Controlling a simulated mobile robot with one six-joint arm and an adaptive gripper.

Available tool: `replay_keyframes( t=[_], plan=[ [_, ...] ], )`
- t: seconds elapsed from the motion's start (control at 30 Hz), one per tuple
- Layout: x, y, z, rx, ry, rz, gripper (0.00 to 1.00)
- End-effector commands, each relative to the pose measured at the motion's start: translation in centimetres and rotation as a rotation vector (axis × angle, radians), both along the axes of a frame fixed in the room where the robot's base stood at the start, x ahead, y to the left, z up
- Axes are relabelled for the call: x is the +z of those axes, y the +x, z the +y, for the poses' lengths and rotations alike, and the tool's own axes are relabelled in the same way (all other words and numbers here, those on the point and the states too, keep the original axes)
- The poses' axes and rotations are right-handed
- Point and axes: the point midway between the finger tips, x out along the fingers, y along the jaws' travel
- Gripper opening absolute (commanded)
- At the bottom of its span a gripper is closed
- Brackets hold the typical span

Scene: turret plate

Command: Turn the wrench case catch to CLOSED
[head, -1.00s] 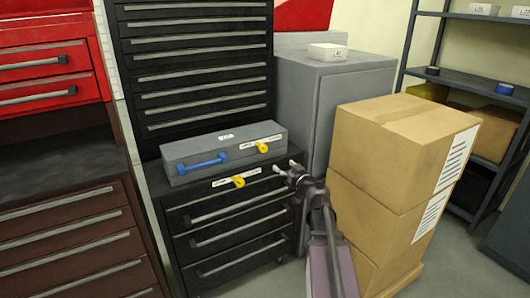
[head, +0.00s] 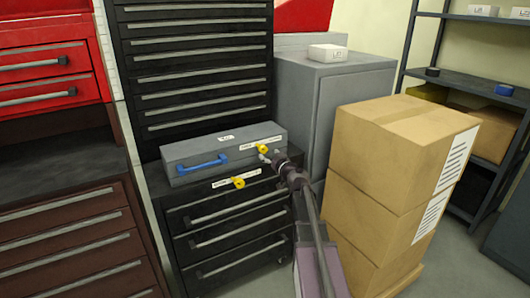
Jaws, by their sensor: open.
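The grey wrench case (head: 190,152) lies on top of the low black drawer cabinet, with a blue handle (head: 203,167) on its front. A yellow catch (head: 262,148) sits at the right of the case front, beside a white label strip (head: 246,148) too small to read. A second yellow catch (head: 239,183) is on the cabinet's upper front edge, with its own label strip. My gripper (head: 269,156) is open, with its fingertips close to the case's yellow catch. I cannot tell whether they touch it.
The low black drawer cabinet (head: 228,240) stands below the case. Stacked cardboard boxes (head: 375,215) stand close to the right of my arm. A grey cabinet (head: 345,85) is behind, and a tall black drawer unit (head: 195,75) rises behind the case.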

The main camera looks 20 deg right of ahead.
Motion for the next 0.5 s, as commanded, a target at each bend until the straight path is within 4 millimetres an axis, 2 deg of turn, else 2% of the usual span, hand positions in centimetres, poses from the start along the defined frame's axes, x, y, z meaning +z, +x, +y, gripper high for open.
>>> replay_keyframes(
  t=[0.03, 0.2, 0.5],
  plan=[
    [0.0, 1.0, 0.0, 0.001, 0.0, 0.0, 0.82],
    [0.0, 2.7, 0.2, 0.0, 0.0, 0.0, 0.82],
    [0.0, 3.6, 0.4, 0.0, 0.0, 0.0, 0.82]
  ],
)
